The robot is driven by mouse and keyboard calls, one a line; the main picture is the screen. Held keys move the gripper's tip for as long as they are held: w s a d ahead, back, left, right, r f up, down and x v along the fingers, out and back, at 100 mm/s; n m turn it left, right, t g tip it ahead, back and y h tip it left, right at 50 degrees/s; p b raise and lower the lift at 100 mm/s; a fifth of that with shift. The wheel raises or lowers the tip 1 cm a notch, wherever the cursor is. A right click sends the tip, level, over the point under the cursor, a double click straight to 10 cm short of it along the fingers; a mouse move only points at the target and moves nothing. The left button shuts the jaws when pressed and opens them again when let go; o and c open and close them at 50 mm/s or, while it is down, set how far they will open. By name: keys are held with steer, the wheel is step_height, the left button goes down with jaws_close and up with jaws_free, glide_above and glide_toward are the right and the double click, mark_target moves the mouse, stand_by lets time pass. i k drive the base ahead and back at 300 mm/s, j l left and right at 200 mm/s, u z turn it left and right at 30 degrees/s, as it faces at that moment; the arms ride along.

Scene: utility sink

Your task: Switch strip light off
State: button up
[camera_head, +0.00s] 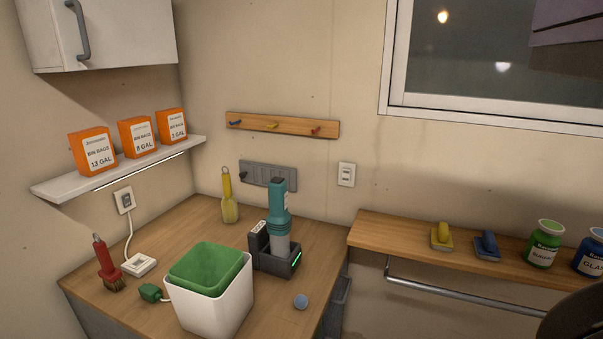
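The strip light (140,170) is a thin bright line along the underside of the white wall shelf at left, and it looks lit. A white wall plate (346,174) with switch or socket details too small to read is on the back wall, right of the grey rail. Another white plate (124,199) is on the left wall under the shelf. A white cord runs from it to a small white box (140,264) on the counter. The frame does not show which of these works the strip light. My gripper is not in view.
The wooden counter (185,227) holds a red brush (107,265), a white bin (222,309) with a green liner, a teal device (278,218) in a dark dock, a yellow-handled brush (228,196) and a small blue ball (300,301). A wooden ledge (385,230) with jars stands at right.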

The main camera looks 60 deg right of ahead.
mark_target(345, 172)
steer(key=z, duration=1.6)
